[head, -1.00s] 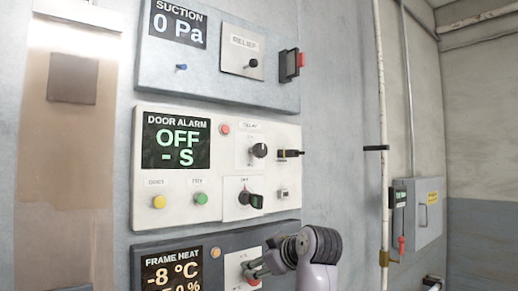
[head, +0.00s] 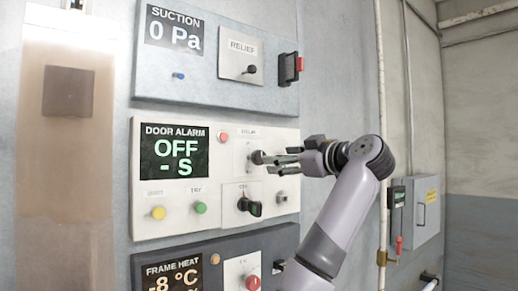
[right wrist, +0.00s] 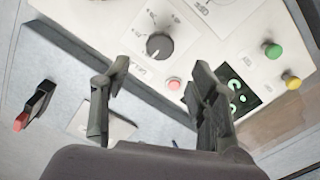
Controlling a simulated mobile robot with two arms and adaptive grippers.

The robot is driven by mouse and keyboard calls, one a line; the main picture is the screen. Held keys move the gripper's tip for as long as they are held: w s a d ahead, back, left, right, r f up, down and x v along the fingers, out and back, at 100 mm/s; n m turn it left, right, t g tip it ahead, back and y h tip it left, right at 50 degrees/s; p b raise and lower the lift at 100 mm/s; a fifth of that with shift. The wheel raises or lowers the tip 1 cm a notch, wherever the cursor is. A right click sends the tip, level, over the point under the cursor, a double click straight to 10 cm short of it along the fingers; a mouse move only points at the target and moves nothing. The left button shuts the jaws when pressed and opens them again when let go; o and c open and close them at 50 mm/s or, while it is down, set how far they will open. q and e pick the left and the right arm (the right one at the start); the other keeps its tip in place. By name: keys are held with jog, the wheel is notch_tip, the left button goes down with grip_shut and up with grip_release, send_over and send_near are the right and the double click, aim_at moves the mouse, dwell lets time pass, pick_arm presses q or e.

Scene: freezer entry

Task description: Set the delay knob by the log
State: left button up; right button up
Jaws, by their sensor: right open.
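The delay knob (head: 257,157) is a dark round knob on the white door alarm panel (head: 225,225), under a small delay label. It also shows in the right wrist view (right wrist: 159,46) with scale marks around it. My right gripper (head: 278,159) is open in front of and just right of the knob in the head view. In the right wrist view the open fingers (right wrist: 160,68) frame the space below the knob, with nothing between them. The door alarm display (head: 176,150) reads OFF and - S. No log is in view. My left gripper is not in view.
Below the delay knob is a black selector switch (head: 249,206). A red lamp (head: 223,137), a yellow button (head: 158,213) and a green button (head: 200,208) share the panel. The suction panel (head: 215,90) is above, the frame heat panel (head: 228,250) below.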

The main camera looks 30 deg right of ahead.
aim_at(261, 156)
jog(key=w+p, duration=0.1)
jog(key=w, duration=0.2)
jog(key=w+p, duration=0.2)
jog(key=w, duration=0.1)
jog(key=w+p, duration=0.1)
jog(key=w, duration=0.2)
jog(key=shift+w+a+r+p, duration=0.1)
jog(key=shift+w+a+p, duration=0.05)
jog(key=shift+a+p, duration=0.25)
jog(key=shift+w, duration=0.3)
jog(key=c, duration=1.2)
jog(key=shift+o, duration=0.2)
jog(key=shift+f, duration=0.2)
